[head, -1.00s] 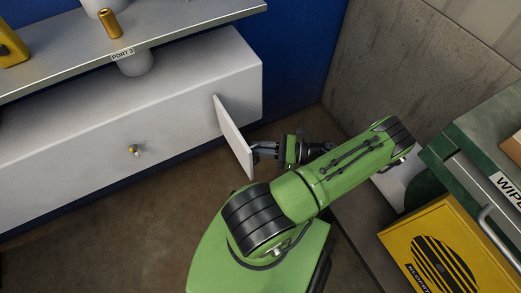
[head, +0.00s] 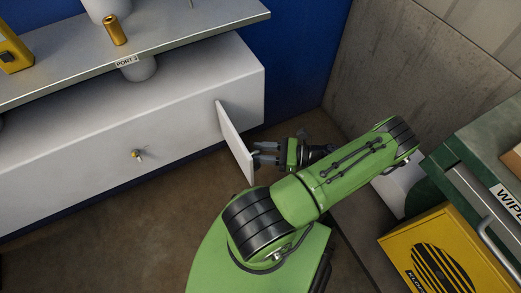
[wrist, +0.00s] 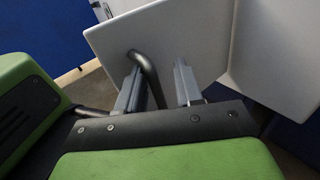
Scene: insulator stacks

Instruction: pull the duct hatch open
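The duct hatch (head: 235,142) is a thin white panel. It stands swung out from the front of the long white duct (head: 120,140), near its right end. In the wrist view the hatch panel (wrist: 190,35) fills the upper middle, with a bent metal handle (wrist: 147,68) on its face. My gripper (head: 258,152) is on the right side of the hatch, close to that face. In the wrist view its two grey fingers (wrist: 158,68) are spread apart, with the handle between them, nearer the left finger. The handle is hidden in the head view.
A metal shelf (head: 180,42) with a brass cylinder (head: 115,30) runs above the duct. A small brass knob (head: 138,155) sits on the duct front. A yellow box (head: 430,250) and a green cabinet (head: 470,130) stand at the right. The floor left of my arm is clear.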

